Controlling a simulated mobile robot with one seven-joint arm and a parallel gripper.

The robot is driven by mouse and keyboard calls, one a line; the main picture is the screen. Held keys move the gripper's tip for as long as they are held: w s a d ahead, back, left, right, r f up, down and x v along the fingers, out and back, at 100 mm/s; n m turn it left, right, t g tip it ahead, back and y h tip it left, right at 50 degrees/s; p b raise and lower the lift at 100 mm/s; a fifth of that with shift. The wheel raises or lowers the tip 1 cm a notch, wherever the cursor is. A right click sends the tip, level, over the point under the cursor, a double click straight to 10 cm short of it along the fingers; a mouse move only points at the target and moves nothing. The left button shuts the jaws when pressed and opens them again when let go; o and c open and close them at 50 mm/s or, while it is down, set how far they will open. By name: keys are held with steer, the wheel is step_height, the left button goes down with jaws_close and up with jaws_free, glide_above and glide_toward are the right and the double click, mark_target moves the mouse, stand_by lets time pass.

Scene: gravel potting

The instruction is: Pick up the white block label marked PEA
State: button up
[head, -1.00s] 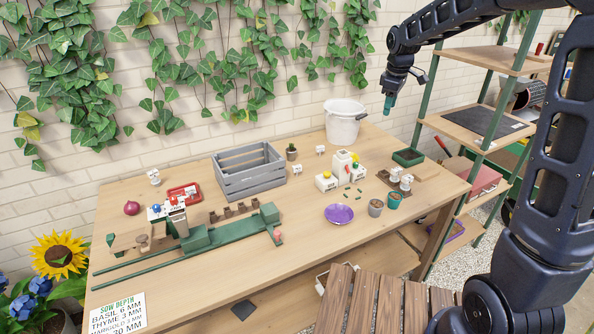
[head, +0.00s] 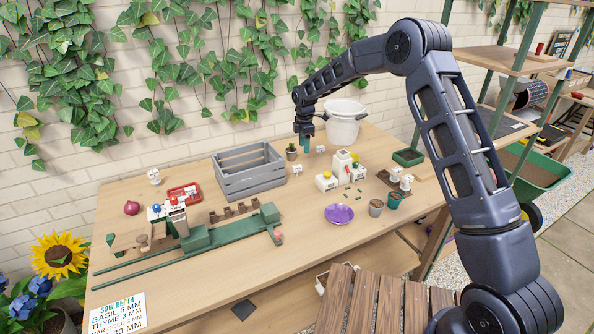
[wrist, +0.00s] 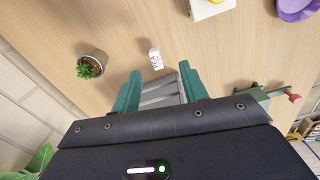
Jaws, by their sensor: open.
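A small white block label (wrist: 155,58) with dark lettering, which looks like PEA, stands on the wooden table in the wrist view, just beyond my fingertips. In the head view it appears to be the white block (head: 297,169) by the crate's right end.
A potted cactus (wrist: 91,65) stands close left of the label in the wrist view. The grey crate (head: 249,184) is beside the label, partly showing between my fingers. A white bucket (head: 343,127), white containers (head: 326,184) and a purple saucer (head: 339,214) stand to the right.

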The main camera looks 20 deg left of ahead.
mark_target(297, 166)
steer(key=shift+n, duration=0.5)
steer(key=a+f, duration=0.2)
steer(key=f, duration=0.1)
steer(key=shift+s+a, duration=0.35)
step_height(297, 166, down, 6)
steer(key=shift+r, duration=0.25)
steer(key=shift+w+a+f, duration=0.1)
steer(key=shift+f, duration=1.25)
steer(key=shift+w+a+f, duration=0.1)
steer(key=shift+f, duration=1.2)
jaws_close()
